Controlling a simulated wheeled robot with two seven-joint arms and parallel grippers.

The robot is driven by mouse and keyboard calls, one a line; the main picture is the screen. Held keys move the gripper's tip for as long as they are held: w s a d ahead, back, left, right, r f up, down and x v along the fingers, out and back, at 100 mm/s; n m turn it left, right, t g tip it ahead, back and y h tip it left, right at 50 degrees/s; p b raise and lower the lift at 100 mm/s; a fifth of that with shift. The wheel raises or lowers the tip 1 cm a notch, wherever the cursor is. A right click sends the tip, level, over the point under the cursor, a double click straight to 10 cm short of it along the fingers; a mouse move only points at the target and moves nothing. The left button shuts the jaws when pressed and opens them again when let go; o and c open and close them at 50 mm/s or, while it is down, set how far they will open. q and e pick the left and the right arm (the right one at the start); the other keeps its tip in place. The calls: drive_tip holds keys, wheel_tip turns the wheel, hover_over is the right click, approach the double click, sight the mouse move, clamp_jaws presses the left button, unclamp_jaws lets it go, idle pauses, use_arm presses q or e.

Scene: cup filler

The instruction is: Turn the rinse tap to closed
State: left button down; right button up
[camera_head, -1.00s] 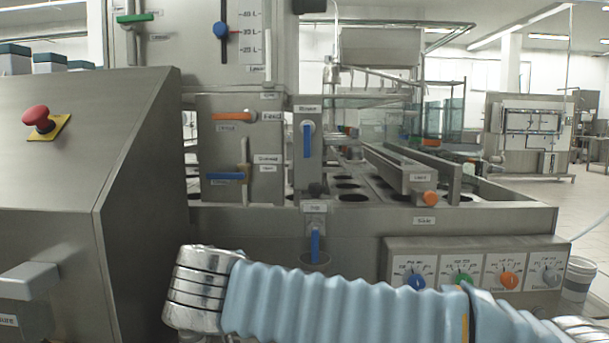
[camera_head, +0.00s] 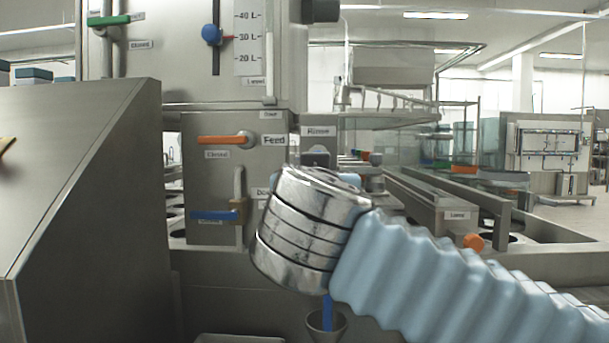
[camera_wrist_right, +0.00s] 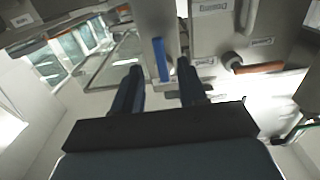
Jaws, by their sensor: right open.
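The rinse tap's blue handle (camera_wrist_right: 161,60) shows in the right wrist view, between the two dark fingertips of my right gripper (camera_wrist_right: 157,68). The gripper is open, with a gap on both sides of the handle; I cannot tell how deep the handle sits between the fingers. In the head view the "Rinse" label (camera_head: 318,132) shows, but my right wrist hides the handle and the gripper. My left gripper is in neither view.
An orange feed handle (camera_head: 228,139) lies level just left of the rinse tap; it also shows in the right wrist view (camera_wrist_right: 258,68). Below it is a blue lever (camera_head: 214,215). Another blue lever (camera_head: 327,312) hangs over a funnel. A sloped steel cabinet (camera_head: 85,190) stands at left.

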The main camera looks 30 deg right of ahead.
drive_tip(key=p+x, duration=0.1)
drive_tip(key=x, duration=0.5)
drive_tip(key=shift+w, duration=0.1)
clamp_jaws()
